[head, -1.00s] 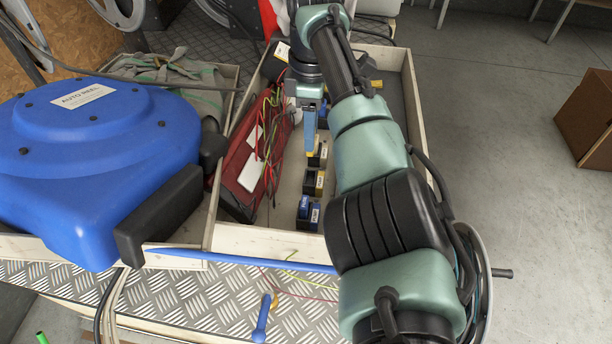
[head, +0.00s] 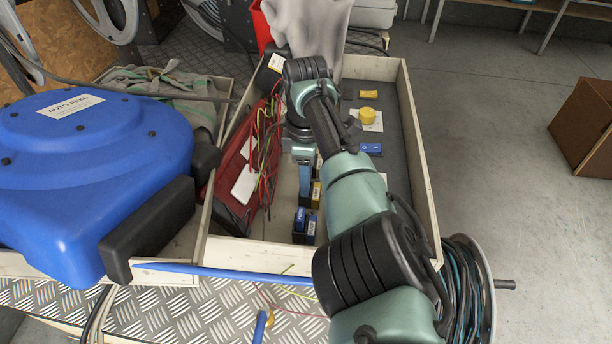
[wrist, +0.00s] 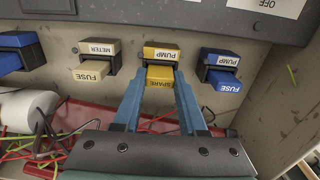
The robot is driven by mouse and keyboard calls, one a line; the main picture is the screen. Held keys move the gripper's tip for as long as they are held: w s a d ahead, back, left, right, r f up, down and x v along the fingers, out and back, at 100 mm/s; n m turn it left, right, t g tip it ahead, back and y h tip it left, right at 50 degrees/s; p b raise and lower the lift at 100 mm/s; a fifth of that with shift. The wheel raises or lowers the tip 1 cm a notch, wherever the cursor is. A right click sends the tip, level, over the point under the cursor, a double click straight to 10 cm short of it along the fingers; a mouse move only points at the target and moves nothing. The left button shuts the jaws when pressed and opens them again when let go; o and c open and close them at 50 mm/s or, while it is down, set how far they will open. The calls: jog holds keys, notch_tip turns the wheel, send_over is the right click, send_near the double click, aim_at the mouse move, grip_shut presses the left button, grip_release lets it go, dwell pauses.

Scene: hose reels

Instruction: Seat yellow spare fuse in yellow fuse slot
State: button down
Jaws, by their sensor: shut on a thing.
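The yellow spare fuse (wrist: 160,76), labelled SPARE, is between the two blue fingertips of my gripper (wrist: 160,84) in the wrist view. My gripper is shut on it. The yellow fuse slot (wrist: 161,53), a black holder with a yellow PUMP label, is directly beyond the fuse. The fuse lines up with the slot and overlaps its mouth in view; I cannot tell how deep it sits. In the head view my gripper (head: 304,190) points down beside the yellow slot (head: 316,193), and the fuse is hidden.
A beige METER holder (wrist: 99,47) with its fuse is to the left, and a blue PUMP holder (wrist: 219,60) with its fuse to the right. A red bag (head: 240,175) with loose wires lies close by. The crate's wooden wall (head: 262,252) bounds the front.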

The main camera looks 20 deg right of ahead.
jog(key=shift+f, duration=0.15)
jog(key=shift+c, duration=2.3)
grip_release()
notch_tip(320, 180, up, 12)
jog(key=p, duration=0.2)
jog(key=shift+r, duration=0.2)
jog(key=shift+w+a, duration=0.1)
